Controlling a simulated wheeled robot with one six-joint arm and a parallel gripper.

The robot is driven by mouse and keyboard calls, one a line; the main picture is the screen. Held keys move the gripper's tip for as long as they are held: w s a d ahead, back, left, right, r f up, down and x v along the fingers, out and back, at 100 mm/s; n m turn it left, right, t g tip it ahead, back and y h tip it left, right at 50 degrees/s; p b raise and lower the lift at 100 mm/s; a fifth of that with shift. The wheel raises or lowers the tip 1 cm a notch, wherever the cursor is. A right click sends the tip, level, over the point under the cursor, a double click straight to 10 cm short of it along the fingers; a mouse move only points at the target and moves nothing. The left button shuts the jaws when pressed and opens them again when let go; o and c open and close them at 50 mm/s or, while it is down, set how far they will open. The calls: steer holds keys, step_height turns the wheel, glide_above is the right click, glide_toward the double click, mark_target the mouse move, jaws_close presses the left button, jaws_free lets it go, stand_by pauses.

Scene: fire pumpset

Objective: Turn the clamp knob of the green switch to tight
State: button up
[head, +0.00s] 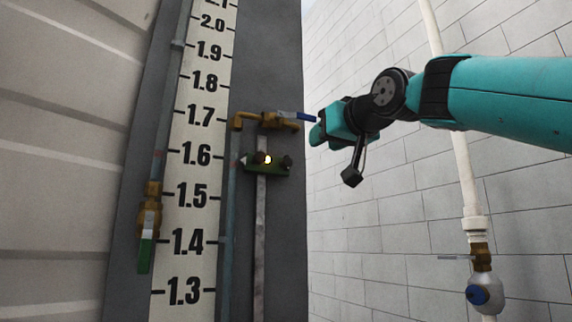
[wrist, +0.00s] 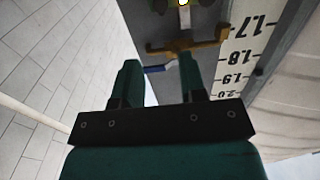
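The green switch (head: 267,170) is a small green block on a strip in front of the grey panel, with a bright lit spot in its middle. A dark knob (head: 287,162) is at its right end, and a brownish round part (head: 259,157) is left of the light. Which one is the clamp knob I cannot tell. In the wrist view only part of the switch (wrist: 183,3) shows at the top edge. My gripper (wrist: 160,66) is open, its two teal fingers apart. In the head view my gripper (head: 317,133) is up and right of the switch, not touching it.
A brass valve (head: 268,121) with a blue lever (head: 296,116) sits just above the switch; in the wrist view the lever (wrist: 158,69) appears between my fingers. A numbered scale (head: 195,160) and a green-handled valve (head: 147,225) are left. A white pipe (head: 463,170) runs down the right wall.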

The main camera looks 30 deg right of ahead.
mark_target(288, 161)
steer(key=w+p, duration=1.1)
steer(key=w, duration=0.4)
steer(key=shift+w+r, duration=0.1)
steer(key=shift+w, duration=0.9)
jaws_close()
